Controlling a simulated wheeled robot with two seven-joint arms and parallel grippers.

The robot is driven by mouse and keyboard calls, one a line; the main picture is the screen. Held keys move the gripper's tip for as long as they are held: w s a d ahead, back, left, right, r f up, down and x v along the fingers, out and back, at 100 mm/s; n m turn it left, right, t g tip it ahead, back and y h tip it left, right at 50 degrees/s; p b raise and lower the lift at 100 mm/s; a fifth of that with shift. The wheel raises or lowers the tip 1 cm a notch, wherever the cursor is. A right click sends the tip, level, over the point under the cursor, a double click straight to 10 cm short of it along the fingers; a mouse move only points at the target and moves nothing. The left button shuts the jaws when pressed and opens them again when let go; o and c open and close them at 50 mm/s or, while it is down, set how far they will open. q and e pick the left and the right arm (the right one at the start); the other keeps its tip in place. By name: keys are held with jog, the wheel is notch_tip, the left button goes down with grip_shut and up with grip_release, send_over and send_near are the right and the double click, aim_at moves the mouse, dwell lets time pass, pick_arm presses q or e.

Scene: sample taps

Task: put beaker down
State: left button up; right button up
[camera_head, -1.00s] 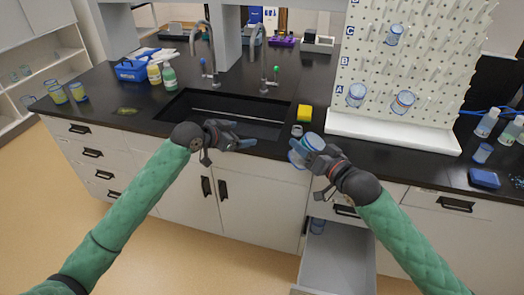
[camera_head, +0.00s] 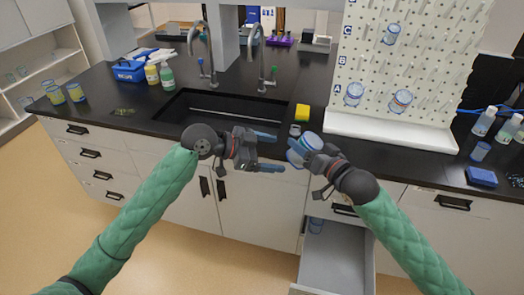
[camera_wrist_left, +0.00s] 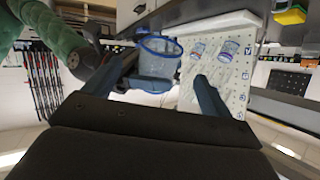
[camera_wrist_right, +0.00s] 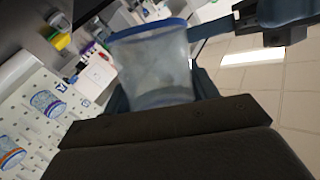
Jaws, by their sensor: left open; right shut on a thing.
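The beaker (camera_head: 303,150) is clear with a blue rim. My right gripper (camera_head: 312,155) is shut on it and holds it in front of the counter edge, right of the sink. In the right wrist view the beaker (camera_wrist_right: 155,70) fills the space between the fingers. My left gripper (camera_head: 270,153) is open and empty, just left of the beaker, its fingers pointing toward it. In the left wrist view the beaker (camera_wrist_left: 158,58) appears between the open left fingers; I cannot tell whether they touch it.
The black sink (camera_head: 225,115) lies behind the left gripper. A yellow sponge (camera_head: 302,112) sits on the counter near its right edge. A white pegboard (camera_head: 410,70) with several beakers stands at right. An open drawer (camera_head: 335,262) juts out below the right gripper.

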aim_at(290, 155)
pick_arm(q)
jog(key=x, duration=0.9)
jog(key=c, duration=1)
pick_arm(e)
jog(key=o, duration=1)
jog(key=shift+o, duration=0.2)
